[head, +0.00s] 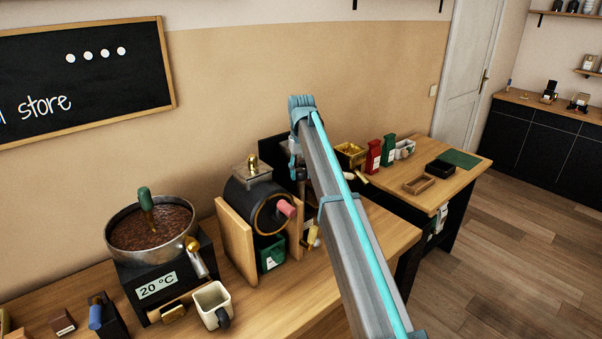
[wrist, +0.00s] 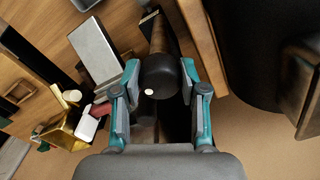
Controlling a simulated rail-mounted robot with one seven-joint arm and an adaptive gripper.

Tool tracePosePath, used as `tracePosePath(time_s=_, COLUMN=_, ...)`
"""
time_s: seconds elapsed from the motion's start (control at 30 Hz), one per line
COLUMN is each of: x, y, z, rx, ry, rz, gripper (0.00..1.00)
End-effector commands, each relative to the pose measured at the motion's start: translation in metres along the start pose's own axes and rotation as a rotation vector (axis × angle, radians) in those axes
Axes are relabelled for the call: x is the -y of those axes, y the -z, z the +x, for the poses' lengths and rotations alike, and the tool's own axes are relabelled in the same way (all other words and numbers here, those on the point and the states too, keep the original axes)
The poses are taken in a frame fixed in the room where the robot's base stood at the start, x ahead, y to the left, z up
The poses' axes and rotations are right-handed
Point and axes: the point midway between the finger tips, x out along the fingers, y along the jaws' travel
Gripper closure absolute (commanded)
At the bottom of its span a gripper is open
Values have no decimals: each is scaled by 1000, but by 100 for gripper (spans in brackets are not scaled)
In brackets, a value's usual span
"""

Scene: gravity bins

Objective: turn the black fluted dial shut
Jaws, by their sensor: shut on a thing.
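The black dial (wrist: 168,76), a dark round knob with a white dot on its face, shows in the wrist view at the end of a brownish cylinder. My gripper (wrist: 158,84) has a teal-edged finger on each side of the dial and is shut on it. The fluting is too dark to make out. In the head view my arm covers the dial and most of my gripper, beside the black drum machine (head: 250,200).
A bowl of brown grounds (head: 150,232) and a white mug (head: 212,303) stand left on the wooden counter. A second table with a gold bin (head: 350,153), a red bag (head: 373,157) and a green bag lies beyond my arm. The wall is close behind.

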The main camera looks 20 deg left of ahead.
Motion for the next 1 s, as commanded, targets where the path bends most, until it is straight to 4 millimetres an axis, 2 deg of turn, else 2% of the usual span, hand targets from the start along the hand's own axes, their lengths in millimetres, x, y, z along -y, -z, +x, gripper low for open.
tracePosePath(time_s=0.53, x=0, y=1, z=0, rx=-1, ry=0, rz=-35, gripper=92)
tracePosePath(time_s=0.57, x=0, y=1, z=0, rx=-1, ry=0, rz=-35, gripper=56)
tracePosePath(time_s=0.7, x=0, y=0, z=0, rx=-1, ry=0, rz=-34, gripper=33)
tracePosePath(time_s=1.0, x=0, y=0, z=0, rx=-1, ry=0, rz=-33, gripper=32)
